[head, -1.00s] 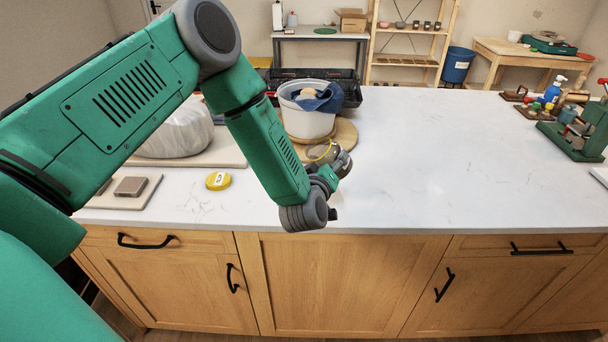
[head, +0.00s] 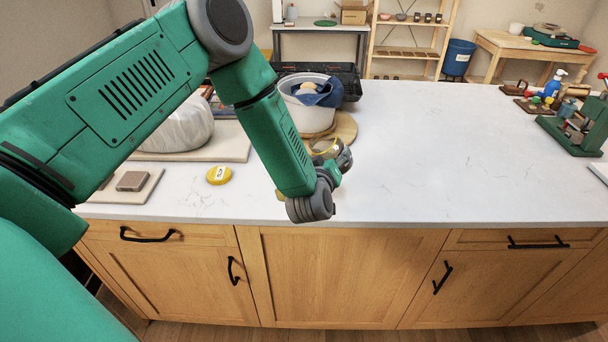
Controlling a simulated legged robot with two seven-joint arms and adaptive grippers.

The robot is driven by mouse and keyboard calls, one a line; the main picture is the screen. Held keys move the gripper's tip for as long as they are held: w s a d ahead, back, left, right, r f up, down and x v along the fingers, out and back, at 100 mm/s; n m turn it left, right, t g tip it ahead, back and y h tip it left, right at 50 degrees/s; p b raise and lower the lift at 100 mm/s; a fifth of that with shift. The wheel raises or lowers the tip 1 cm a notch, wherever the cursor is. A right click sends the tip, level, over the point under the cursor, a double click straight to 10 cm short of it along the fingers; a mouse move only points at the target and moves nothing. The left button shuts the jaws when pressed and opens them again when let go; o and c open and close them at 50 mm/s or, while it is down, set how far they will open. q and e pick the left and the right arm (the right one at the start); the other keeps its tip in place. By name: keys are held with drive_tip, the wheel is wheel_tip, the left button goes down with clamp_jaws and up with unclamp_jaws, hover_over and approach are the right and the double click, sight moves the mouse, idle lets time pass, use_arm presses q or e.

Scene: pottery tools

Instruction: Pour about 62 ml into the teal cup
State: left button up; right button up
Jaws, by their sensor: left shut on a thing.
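My left gripper (head: 334,158) is low over the counter's front half, in front of the white bucket. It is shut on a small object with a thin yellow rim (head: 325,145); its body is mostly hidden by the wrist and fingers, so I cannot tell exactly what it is. I cannot make out a teal cup or any liquid. My right gripper is not in view.
A white bucket (head: 312,116) with a blue cloth stands on a round wooden board (head: 346,130). A green press (head: 580,132) stands right. The counter's middle right (head: 450,150) is clear.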

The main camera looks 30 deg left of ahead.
use_arm(q)
drive_tip(key=shift+w+d+r, duration=0.1)
drive_tip(key=shift+d, duration=0.05)
drive_tip(key=shift+w+d+m, duration=0.15)
drive_tip(key=shift+d+m, duration=0.05)
drive_tip(key=shift+m, duration=0.1)
drive_tip(key=shift+w+d+f+m+g, duration=0.15)
drive_tip(key=shift+f+m+g, duration=0.1)
drive_tip(key=shift+f, duration=0.25)
drive_tip(key=shift+w+d+f+m+g, duration=0.15)
drive_tip(key=shift+f+m, duration=0.1)
drive_tip(key=shift+f, duration=0.25)
drive_tip(key=shift+w+d+f+m+g+y+p, duration=0.15)
drive_tip(key=shift+w+d+m+g+y+p, duration=0.15)
drive_tip(key=shift+m+g+y, duration=0.25)
